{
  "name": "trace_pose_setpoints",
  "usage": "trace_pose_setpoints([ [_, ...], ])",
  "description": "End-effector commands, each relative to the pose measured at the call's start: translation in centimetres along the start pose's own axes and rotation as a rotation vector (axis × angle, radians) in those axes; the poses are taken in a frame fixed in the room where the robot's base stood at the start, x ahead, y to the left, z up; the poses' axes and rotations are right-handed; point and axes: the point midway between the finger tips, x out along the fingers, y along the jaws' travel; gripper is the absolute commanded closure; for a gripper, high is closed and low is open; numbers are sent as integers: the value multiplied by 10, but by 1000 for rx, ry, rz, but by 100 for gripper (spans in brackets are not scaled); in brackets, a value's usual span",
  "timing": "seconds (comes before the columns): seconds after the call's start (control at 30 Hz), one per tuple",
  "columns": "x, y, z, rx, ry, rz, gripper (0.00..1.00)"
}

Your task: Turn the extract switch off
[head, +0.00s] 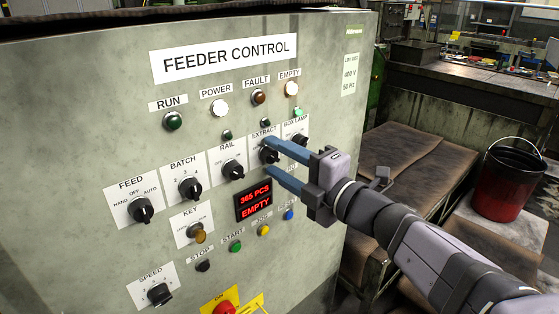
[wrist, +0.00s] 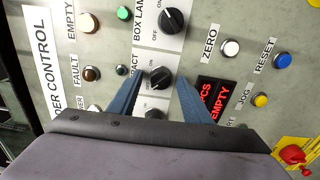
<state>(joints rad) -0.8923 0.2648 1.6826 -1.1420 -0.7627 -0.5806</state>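The extract switch (head: 268,155) is a black rotary knob on a white plate labelled EXTRACT on the feeder control panel. In the wrist view the knob (wrist: 160,78) lies between the two blue fingers, and the label is partly covered by a finger. My gripper (head: 268,155) is open, with one finger above the knob and one below it in the head view. In the wrist view gaps show between the knob and both fingers. The knob's exact pointer position is hard to tell.
The rail switch (head: 233,170) and box lamp switch (wrist: 172,21) flank the extract switch closely. A red display (head: 254,200) reads 365 PCS, EMPTY. A zero button (wrist: 230,48) and other buttons are nearby. A red bucket (head: 506,184) stands right of the cabinet.

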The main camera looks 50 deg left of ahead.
Motion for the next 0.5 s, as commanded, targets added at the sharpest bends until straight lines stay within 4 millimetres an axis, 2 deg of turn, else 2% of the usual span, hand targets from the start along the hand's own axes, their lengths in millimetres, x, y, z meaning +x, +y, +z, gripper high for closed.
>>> trace_pose_setpoints([
  [0.33,-2,-1,0,2,-1,-1,56],
  [0.5,-17,-1,1,1,-3,0,56],
])
